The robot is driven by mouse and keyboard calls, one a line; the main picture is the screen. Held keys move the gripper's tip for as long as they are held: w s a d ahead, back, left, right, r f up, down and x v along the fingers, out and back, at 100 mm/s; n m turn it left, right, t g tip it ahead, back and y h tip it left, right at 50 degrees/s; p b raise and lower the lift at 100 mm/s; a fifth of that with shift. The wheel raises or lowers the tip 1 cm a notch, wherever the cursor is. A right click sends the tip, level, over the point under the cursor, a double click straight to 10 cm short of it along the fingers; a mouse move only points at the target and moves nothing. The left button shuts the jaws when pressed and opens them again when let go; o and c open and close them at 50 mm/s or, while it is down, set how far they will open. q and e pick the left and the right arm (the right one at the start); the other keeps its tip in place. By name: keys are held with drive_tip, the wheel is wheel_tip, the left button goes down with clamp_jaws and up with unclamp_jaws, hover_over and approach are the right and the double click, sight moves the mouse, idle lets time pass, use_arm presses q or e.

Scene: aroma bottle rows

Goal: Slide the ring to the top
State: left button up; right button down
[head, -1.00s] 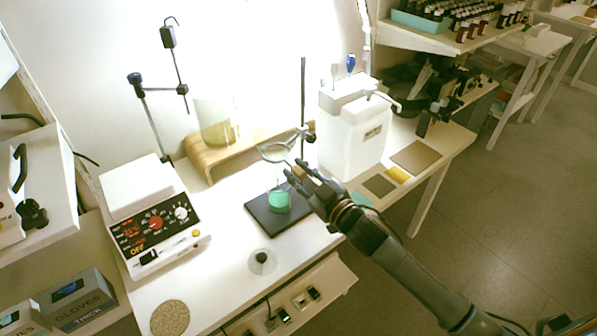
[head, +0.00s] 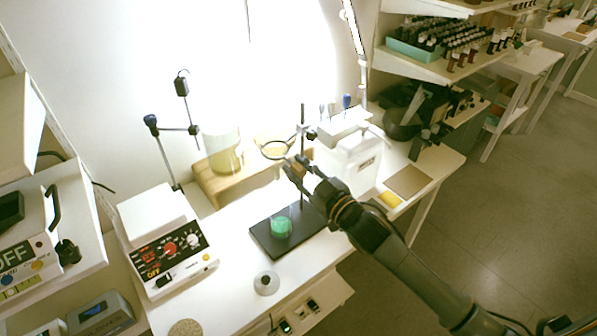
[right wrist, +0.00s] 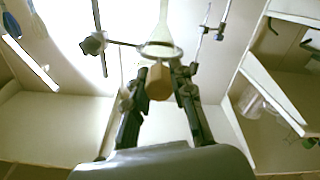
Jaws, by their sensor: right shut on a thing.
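The metal ring (head: 275,149) sticks out left from a dark clamp (head: 308,132) on the upright rod (head: 303,113), not far below the rod's top. The rod stands on a black base plate (head: 262,238). My right gripper (head: 298,168) is just below the ring. In the right wrist view its fingers (right wrist: 160,88) are shut on a tan, cork-like grip (right wrist: 158,78) at the near edge of the ring (right wrist: 160,49). The clamp (right wrist: 95,44) shows to the left there. My left gripper is out of view.
A beaker of green liquid (head: 281,227) stands on the base plate below the ring. A control box (head: 170,245) is at the left, and a wooden riser (head: 218,187) with a jar is behind.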

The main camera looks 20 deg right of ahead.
sight(288, 147)
wheel_tip(288, 147, up, 4)
drive_tip(key=shift+f+p, duration=0.15)
drive_tip(key=shift+p, duration=0.65)
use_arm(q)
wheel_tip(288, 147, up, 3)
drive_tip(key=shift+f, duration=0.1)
use_arm(e)
drive_tip(key=shift+w, duration=0.1)
drive_tip(key=c, duration=1.1)
unclamp_jaws()
drive_tip(key=shift+f, duration=0.1)
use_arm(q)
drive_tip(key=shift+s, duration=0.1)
use_arm(e)
drive_tip(key=shift+s+d+f, duration=0.15)
drive_tip(key=shift+s+d, duration=0.05)
drive_tip(key=shift+s, duration=0.4)
drive_tip(key=v, duration=1.1)
